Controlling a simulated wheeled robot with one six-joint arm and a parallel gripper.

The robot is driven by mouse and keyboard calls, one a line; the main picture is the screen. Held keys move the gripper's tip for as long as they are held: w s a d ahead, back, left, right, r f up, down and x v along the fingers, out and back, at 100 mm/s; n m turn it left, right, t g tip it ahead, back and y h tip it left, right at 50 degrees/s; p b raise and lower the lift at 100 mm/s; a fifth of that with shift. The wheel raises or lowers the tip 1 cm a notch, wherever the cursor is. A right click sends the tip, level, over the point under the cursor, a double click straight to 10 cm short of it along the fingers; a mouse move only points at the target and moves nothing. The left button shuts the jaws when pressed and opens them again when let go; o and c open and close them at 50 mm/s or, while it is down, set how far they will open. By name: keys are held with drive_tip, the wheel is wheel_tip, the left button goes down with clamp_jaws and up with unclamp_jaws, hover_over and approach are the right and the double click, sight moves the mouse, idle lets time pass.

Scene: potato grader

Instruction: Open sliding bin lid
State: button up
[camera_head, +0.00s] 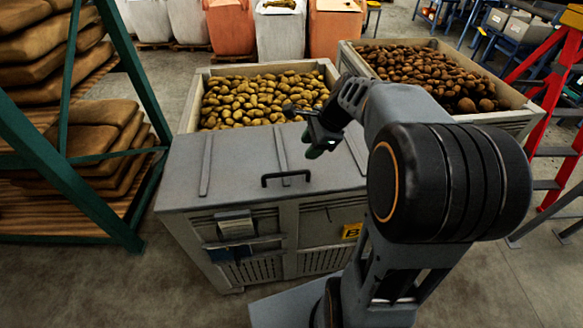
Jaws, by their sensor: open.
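The grey sliding lid (235,172) covers the near part of a bin (190,105) filled with yellow potatoes. The far part of the bin lies uncovered. A dark handle (286,178) stands on the lid near its front edge. My gripper (313,152) is open and empty, above the lid, behind and a little to the right of the handle, apart from it. My arm reaches in from the right and hides the lid's right side.
A second bin (515,116) of brown potatoes stands at the back right. A green rack (85,215) with sacks is at the left. A red ladder (557,110) stands at the right. Large bags (228,27) line the back. Floor (180,265) shows front left.

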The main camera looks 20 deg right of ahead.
sight(291, 172)
drive_tip(key=x, duration=1.2)
drive_tip(key=shift+w+a+f, duration=0.1)
drive_tip(key=shift+a+f, duration=0.1)
drive_tip(key=shift+f, duration=0.1)
drive_tip(key=shift+c, duration=0.4)
clamp_jaws()
